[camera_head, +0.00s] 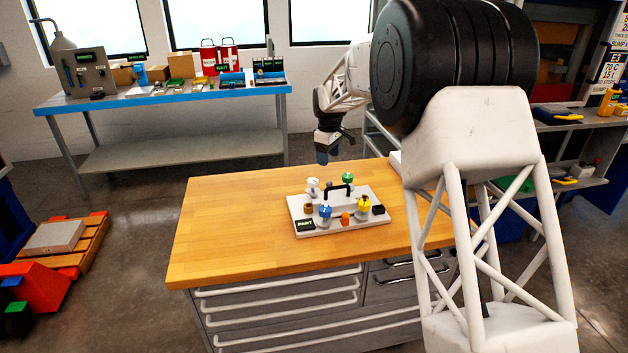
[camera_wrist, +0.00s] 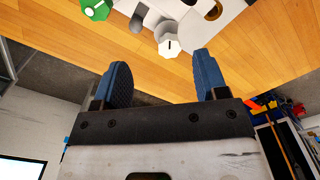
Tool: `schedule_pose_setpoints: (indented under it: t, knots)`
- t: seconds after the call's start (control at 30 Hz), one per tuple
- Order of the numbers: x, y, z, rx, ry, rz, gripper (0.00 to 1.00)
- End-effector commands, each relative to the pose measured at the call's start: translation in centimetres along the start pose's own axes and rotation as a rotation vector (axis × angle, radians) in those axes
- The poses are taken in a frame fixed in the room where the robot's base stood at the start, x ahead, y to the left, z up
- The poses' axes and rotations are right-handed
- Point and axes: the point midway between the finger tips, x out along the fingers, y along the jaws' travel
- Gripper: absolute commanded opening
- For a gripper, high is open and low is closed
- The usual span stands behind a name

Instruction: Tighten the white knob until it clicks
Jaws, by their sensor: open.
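The white knob (camera_head: 313,183) stands at the back left of a light grey panel (camera_head: 374,219) on the wooden workbench. In the wrist view the white knob (camera_wrist: 168,45) has a faceted rim and a dark mark, and it lies beyond the fingertips, between their lines. My gripper (camera_head: 322,156) is above the bench's back edge, behind and apart from the knob. In the wrist view my gripper (camera_wrist: 160,66) shows two blue padded fingers spread wide with nothing between them.
A green knob (camera_head: 348,178), a blue knob (camera_head: 325,211), a yellow knob (camera_head: 364,202) and a black handle (camera_head: 338,190) crowd the same panel. A small orange piece (camera_head: 345,218) sits at its front. The wooden bench top (camera_head: 225,230) is clear to the left.

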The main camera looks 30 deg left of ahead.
Motion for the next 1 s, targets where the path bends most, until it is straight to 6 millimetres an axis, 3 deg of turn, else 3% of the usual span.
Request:
schedule_pose_setpoints:
  t: [0.1, 0.3, 0.77, 1.0]
  knots:
    - [1.7, -0.2, -2.7, -0.045, -0.004, -0.005, 0.67]
    - [3.1, -0.5, -5.0, -0.084, -0.007, -0.009, 0.67]
    - [3.4, -0.5, -5.2, -0.089, -0.007, -0.01, 0.67]
    - [4.7, -0.5, -5.2, -0.089, -0.008, -0.011, 0.67]
